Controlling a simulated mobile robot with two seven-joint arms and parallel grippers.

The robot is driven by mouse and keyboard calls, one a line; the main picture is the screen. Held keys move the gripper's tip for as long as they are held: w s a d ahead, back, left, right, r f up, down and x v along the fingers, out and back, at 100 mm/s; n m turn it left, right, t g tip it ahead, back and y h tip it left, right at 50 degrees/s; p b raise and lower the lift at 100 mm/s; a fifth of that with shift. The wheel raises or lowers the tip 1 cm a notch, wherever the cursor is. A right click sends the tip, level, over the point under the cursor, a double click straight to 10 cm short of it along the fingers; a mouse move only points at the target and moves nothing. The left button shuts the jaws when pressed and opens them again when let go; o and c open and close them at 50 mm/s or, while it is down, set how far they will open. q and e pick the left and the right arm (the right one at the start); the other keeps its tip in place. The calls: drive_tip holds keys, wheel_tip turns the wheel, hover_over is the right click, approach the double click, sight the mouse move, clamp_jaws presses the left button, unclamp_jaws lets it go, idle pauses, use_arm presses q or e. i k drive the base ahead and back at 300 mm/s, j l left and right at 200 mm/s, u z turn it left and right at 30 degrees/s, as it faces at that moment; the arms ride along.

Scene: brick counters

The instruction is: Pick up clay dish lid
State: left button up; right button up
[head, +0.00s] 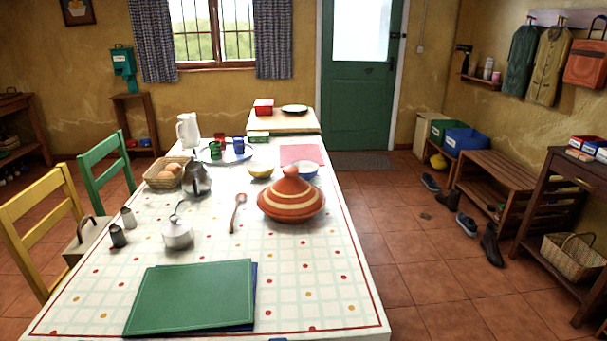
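The clay dish lid (291,187) is a terracotta cone with cream bands and a knob on top. It sits on a low clay dish (291,216) toward the right edge of the table, and looks upright and closed on it. Most of the dish below is covered by the lid. Neither of my grippers shows in the head view.
The table (330,290) has a checked cloth. Green placemats (194,296) lie in front.

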sight(291, 195)
drive_tip(key=z, duration=2.2)
drive_tip(key=i+l+z, duration=0.1)
drive_tip(key=z, duration=0.25)
drive_tip(key=i+z, duration=0.1)
drive_tip(key=z, duration=0.25)
drive_tip(key=i+l+z, duration=0.1)
drive_tip(key=z, duration=0.25)
drive_tip(key=i+j+u, duration=0.1)
drive_tip(key=i+u, duration=0.55)
drive_tip(key=i+l+u, duration=0.15)
drive_tip(key=i+u, duration=0.2)
drive_tip(key=i+j+u, duration=0.1)
drive_tip(key=i+u, duration=0.95)
drive_tip(key=i+j+u, duration=0.1)
drive_tip(key=i+u, duration=0.4)
drive_tip(key=i+l+u, duration=0.1)
drive_tip(key=i+u, duration=0.6)
drive_tip(key=i, duration=0.45)
drive_tip(key=i+u, duration=0.25)
drive_tip(key=i, duration=0.4)
